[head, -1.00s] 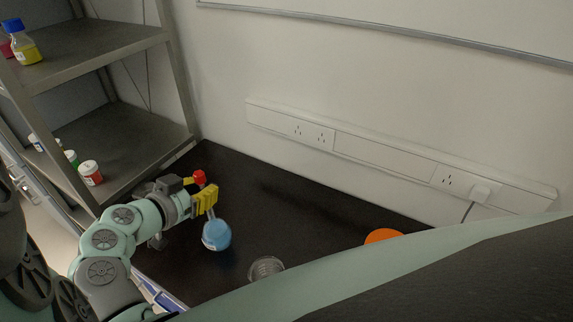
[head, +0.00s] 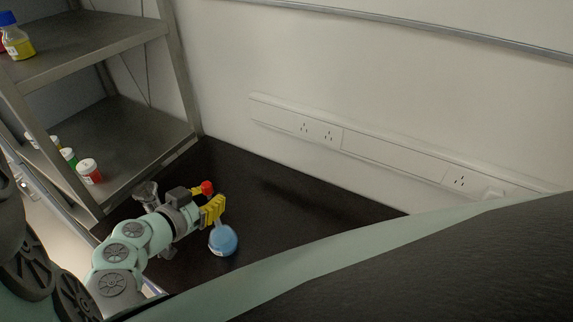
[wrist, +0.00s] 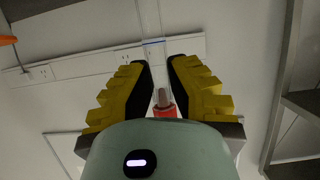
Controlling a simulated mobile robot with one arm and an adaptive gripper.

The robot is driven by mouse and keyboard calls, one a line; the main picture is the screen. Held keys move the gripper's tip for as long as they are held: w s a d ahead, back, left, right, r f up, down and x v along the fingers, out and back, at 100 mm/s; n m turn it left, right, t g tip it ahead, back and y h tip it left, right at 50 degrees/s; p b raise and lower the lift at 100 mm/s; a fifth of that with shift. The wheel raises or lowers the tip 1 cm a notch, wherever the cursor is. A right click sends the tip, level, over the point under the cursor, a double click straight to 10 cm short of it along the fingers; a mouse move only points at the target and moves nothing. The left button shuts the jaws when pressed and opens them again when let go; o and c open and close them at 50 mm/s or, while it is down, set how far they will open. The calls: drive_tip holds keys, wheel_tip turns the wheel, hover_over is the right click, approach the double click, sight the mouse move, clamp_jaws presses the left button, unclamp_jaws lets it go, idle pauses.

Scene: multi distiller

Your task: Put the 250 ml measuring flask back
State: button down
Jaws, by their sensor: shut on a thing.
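The measuring flask (head: 223,241) has a round bulb with blue liquid, a pale label and a narrow neck. Its red stopper (head: 207,187) shows above my fingers. My gripper (head: 214,209) has yellow fingers shut around the neck, and the flask hangs a little tilted over the dark bench. I cannot tell how far the bulb is above the bench. In the wrist view the gripper (wrist: 161,88) shows both fingers, with a red part (wrist: 165,109) between them. The bulb does not show there, and the volume marking is too small to read.
The dark bench (head: 290,200) is clear to the right of the flask. A metal shelf unit (head: 130,132) stands at left, with small capped bottles (head: 90,171) below and a blue-capped yellow bottle (head: 17,42) above. A wall socket strip (head: 390,158) runs behind.

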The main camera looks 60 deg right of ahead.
drive_tip(key=shift+f, duration=0.15)
drive_tip(key=c, duration=1.1)
unclamp_jaws()
drive_tip(key=shift+o, duration=0.2)
